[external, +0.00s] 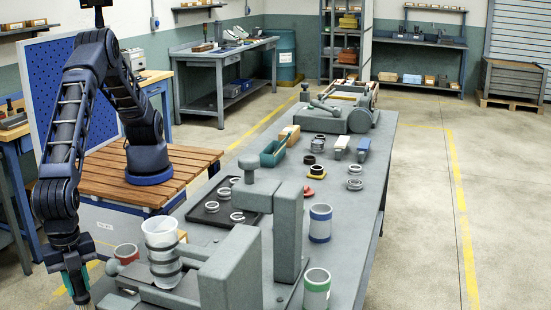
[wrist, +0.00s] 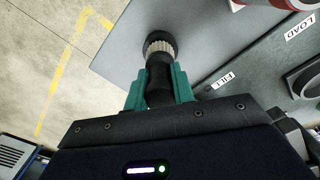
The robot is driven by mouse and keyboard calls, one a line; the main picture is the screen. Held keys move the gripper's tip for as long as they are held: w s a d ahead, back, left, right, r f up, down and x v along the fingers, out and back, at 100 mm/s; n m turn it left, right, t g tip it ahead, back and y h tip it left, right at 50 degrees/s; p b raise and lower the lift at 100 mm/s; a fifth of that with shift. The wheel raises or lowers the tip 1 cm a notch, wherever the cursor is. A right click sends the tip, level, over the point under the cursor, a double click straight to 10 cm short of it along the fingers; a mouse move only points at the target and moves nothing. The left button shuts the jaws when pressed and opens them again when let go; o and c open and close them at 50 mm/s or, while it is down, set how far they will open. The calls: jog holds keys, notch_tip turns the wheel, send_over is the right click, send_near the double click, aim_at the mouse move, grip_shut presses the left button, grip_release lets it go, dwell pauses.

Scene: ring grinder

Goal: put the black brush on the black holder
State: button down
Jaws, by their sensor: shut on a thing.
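My gripper (external: 75,285) is at the lower left of the external view, low beside the near left end of the long grey bench. In the wrist view my gripper (wrist: 159,90) has its teal fingers shut on the black brush (wrist: 160,68). The brush's round head with pale bristles (wrist: 159,43) points away from my gripper, near the bench edge. I cannot make out the black holder with certainty in either view.
Floor lies left.

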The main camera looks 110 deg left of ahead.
jog(key=c, duration=1.2)
grip_release()
jog(key=shift+f, duration=0.1)
notch_tip(320, 180, up, 12)
jog(key=shift+r, duration=0.2)
